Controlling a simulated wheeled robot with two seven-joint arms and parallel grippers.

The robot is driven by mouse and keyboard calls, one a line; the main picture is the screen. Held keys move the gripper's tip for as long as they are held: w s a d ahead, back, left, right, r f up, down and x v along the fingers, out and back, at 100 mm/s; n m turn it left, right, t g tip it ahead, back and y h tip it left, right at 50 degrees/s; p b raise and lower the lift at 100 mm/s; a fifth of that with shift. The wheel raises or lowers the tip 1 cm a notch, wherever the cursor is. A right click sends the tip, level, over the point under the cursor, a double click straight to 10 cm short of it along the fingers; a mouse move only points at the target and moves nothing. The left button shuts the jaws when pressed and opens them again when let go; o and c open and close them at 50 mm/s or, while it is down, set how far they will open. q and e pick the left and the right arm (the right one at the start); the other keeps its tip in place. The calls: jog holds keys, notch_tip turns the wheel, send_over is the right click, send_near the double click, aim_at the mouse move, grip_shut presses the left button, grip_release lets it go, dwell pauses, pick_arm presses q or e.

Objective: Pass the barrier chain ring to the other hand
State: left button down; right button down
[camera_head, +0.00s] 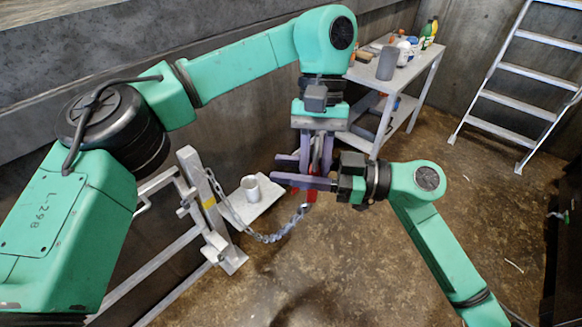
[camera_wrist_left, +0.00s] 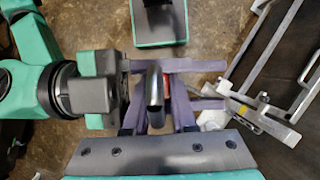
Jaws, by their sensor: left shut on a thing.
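My left gripper (camera_head: 318,172) points down and is shut on the barrier chain ring, whose grey loop (camera_wrist_left: 157,95) stands between its fingers in the left wrist view. A red part (camera_head: 311,196) shows just below the fingers in the head view. The chain (camera_head: 268,238) sags from there to the metal barrier post on the left. My right gripper (camera_head: 290,181) comes in from the right, crossing at the left gripper's fingertips. In the left wrist view its two fingers (camera_wrist_left: 210,83) are apart, with a gap around the ring area. Contact with the ring is hidden.
The grey metal barrier (camera_head: 205,210) stands at left, beside a pale plate bearing a metal cup (camera_head: 250,188). A white shelf table (camera_head: 410,75) with bottles and cans is behind. A ladder (camera_head: 515,70) leans at the right. The floor at centre right is clear.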

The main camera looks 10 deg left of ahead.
pick_arm(q)
jog(key=shift+w, duration=0.1)
pick_arm(e)
jog(key=c, duration=0.5)
grip_release()
jog(key=d, duration=1.2)
jog(key=shift+s, duration=0.35)
